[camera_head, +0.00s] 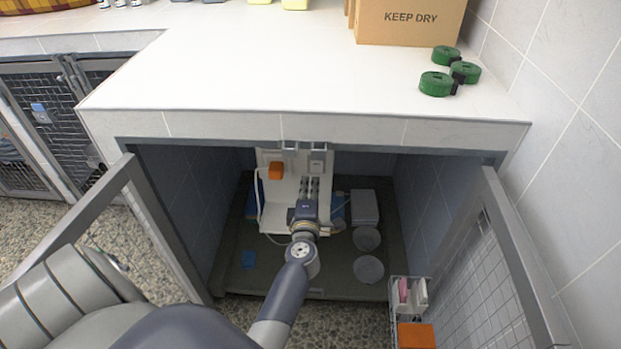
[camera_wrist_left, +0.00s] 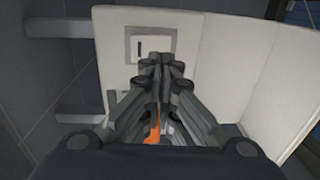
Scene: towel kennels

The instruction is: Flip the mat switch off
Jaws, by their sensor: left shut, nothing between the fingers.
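A white panel (camera_head: 275,208) stands inside the open kennel under the counter. At its top are an orange block (camera_head: 276,171) and a small grey plate (camera_head: 317,162). In the left wrist view the white panel (camera_wrist_left: 215,50) carries a grey-framed switch plate (camera_wrist_left: 151,44) with a small dark upright mark. I cannot tell the switch's position. My left gripper (camera_head: 309,186) reaches into the kennel in front of the panel. In the left wrist view its closed fingertips (camera_wrist_left: 161,62) overlap the plate's lower part; contact is unclear. It holds nothing. My right gripper is out of view.
Open kennel doors stand left (camera_head: 165,225) and right (camera_head: 490,270). A wire basket (camera_head: 408,310) hangs by the right door. Two round bowls (camera_head: 368,269) and a grey box (camera_head: 364,206) are on the kennel's right side. The counter edge (camera_head: 340,128) lies above my arm.

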